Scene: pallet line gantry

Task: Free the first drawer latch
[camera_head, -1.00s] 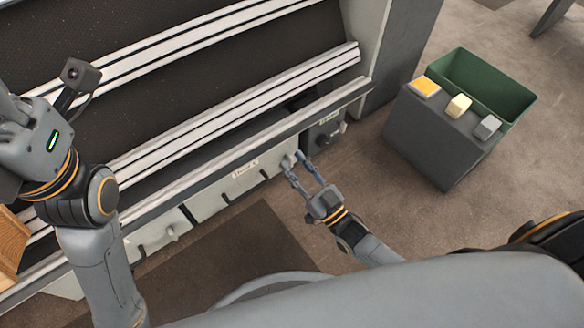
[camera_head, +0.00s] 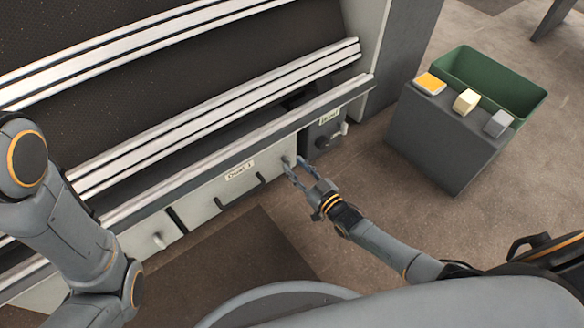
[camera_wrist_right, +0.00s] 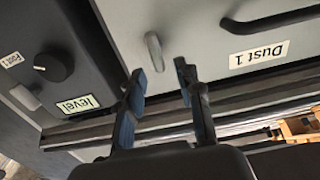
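The first drawer (camera_head: 213,205), labelled "Dust 1", is a pale front panel under the conveyor frame. Its latch (camera_wrist_right: 155,50) is a small light-grey peg, which stands upright in the right wrist view. In the head view the latch (camera_head: 287,160) is small, at the drawer's right end. My right gripper (camera_wrist_right: 160,72) is open, with its two fingertips just short of the latch. The latch shows in the gap between the fingers, and I see no contact. In the head view the right gripper (camera_head: 294,164) points at the panel. Only links of my left arm show; its gripper is out of view.
A dark box with a knob (camera_wrist_right: 54,66) and a "level" label is beside the drawer. Another pale panel with a peg (camera_head: 158,240) lies further left. A grey stand (camera_head: 440,145) with several small blocks and a green bin (camera_head: 530,100) are at right. Floor between is clear.

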